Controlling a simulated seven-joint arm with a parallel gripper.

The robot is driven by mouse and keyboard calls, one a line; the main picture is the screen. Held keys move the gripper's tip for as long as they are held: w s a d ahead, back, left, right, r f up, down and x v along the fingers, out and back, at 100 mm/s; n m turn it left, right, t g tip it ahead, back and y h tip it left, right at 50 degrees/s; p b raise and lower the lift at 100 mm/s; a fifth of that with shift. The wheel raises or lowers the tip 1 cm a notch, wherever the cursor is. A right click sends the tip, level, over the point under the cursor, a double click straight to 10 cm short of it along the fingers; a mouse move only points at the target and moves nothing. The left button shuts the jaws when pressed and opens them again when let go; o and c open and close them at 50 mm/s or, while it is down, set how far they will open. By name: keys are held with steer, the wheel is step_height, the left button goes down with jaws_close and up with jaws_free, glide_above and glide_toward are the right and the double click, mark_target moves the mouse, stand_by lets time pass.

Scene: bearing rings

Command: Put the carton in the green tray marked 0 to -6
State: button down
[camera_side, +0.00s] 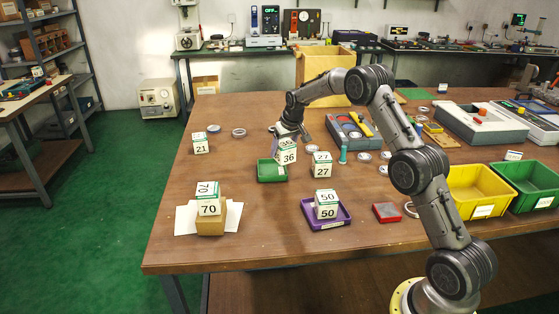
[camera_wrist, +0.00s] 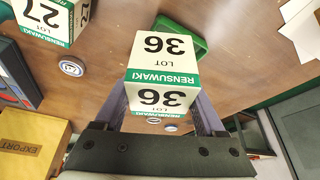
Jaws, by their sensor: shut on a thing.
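My gripper (camera_side: 286,142) is shut on a white and green carton (camera_side: 287,157) printed 36. In the wrist view the carton (camera_wrist: 163,62) sits between my two fingers, upside down in the picture. A small green tray (camera_side: 270,178) lies on the table. In the side view the carton overlaps the tray's right rear part and appears to be above it; the exact gap cannot be told. In the wrist view a part of the green tray (camera_wrist: 188,38) shows behind the carton. No marking on the tray is readable.
Carton 27 (camera_side: 322,170) stands close to the right of the tray beside a teal cylinder (camera_side: 343,155). Carton 50 (camera_side: 326,198) is in a purple tray (camera_side: 312,224). Carton 70 (camera_side: 208,192) stands front left, carton 21 (camera_side: 200,148) back left.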

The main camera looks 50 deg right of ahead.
mark_target(285, 142)
steer(key=shift+w+d+f, duration=0.25)
steer(key=shift+w+f, duration=0.3)
steer(key=shift+w+d+f, duration=0.25)
steer(key=shift+w+f, duration=0.3)
steer(key=shift+f, duration=1.55)
steer(key=shift+f, duration=0.1)
jaws_free()
steer(key=shift+f, duration=0.2)
steer(key=v, duration=1.2)
steer(key=shift+s+a+r, duration=0.1)
steer(key=shift+s+a, duration=0.05)
steer(key=s+a+r+n+t, duration=0.1)
steer(key=s+a+r+n, duration=0.1)
steer(key=s+a+r, duration=1.45)
steer(key=s+a+f+n, duration=0.1)
steer(key=s+a, duration=0.2)
steer(key=s, duration=0.5)
steer(key=s+a+f+y, duration=0.1)
steer(key=s+a+f, duration=0.1)
steer(key=s, duration=0.5)
steer(key=s+a+f+n, duration=0.1)
steer(key=s+a+f, duration=0.1)
steer(key=s, duration=0.6)
steer(key=shift+s+a+f+n+t+y, duration=0.25)
steer(key=shift+s+a+n+t+y, duration=0.05)
steer(key=shift+a, duration=0.5)
